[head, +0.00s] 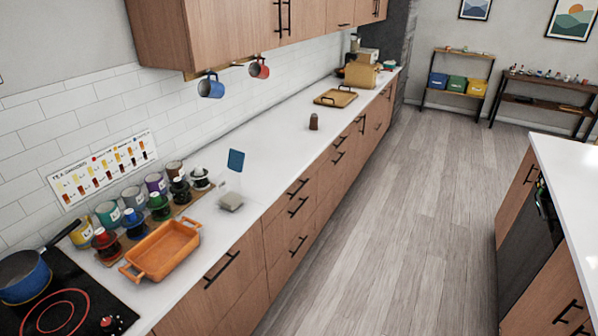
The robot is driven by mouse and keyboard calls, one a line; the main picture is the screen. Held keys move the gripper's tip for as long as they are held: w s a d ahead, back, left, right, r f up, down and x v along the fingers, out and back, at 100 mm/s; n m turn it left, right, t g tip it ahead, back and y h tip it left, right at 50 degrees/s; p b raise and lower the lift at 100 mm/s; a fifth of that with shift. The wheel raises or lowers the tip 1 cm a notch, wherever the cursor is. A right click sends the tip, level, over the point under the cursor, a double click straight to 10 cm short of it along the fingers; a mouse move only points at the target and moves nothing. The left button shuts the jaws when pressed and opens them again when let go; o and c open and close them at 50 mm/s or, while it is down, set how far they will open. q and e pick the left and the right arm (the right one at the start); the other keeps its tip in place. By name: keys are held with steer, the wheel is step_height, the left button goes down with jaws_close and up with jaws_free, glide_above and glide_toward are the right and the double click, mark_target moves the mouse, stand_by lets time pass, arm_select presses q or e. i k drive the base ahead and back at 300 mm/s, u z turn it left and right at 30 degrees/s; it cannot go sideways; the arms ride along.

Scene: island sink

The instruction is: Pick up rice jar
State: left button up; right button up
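A see-through container (230,202) with pale contents at its base stands on the white counter, right of the row of small jars. A blue panel (236,160) shows above it; I cannot tell whether it is its lid or label. It may be the rice jar, but no readable label confirms this. Neither of my grippers is in view.
An orange baking dish (163,249), several colored jars (133,222) and a blue pan (24,276) on the black stovetop (62,305) crowd the near counter. A small brown shaker (313,122) and wooden tray (336,98) stand farther along. The floor (400,230) is clear.

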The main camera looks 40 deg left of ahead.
mark_target(228, 185)
steer(key=z, duration=0.05)
steer(key=i, duration=2)
steer(key=u, duration=0.7)
steer(key=i, duration=1.05)
steer(key=u, duration=0.9)
